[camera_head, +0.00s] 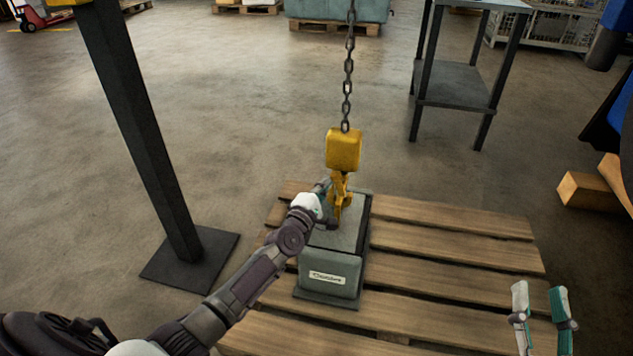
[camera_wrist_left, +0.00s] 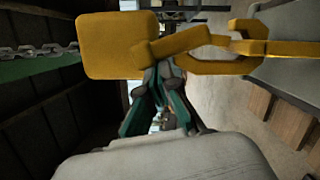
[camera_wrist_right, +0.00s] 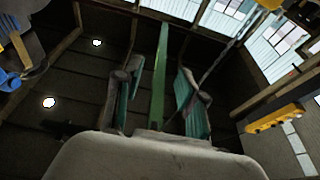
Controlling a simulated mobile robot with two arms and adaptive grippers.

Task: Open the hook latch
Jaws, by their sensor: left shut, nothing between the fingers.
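The yellow hook block (camera_head: 343,150) hangs from a chain, with its hook (camera_head: 341,190) below it, just over the top of a grey box. In the left wrist view the block (camera_wrist_left: 108,46) and the hook (camera_wrist_left: 250,47) lie sideways across the top. A yellow bar (camera_wrist_left: 175,44), apparently the latch, runs between them. My left gripper (camera_head: 325,186) is at the hook's left side; its fingertips (camera_wrist_left: 164,70) are together, close to the bar, with nothing held. Whether they touch it is unclear. My right gripper (camera_head: 540,290) is open and empty, away from the hook.
The grey labelled box (camera_head: 333,273) stands on a wooden pallet (camera_head: 450,240). The chain (camera_head: 347,80) hangs above the block. A dark post (camera_head: 145,130) on a floor plate stands at left. A metal table (camera_head: 455,85) stands behind right.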

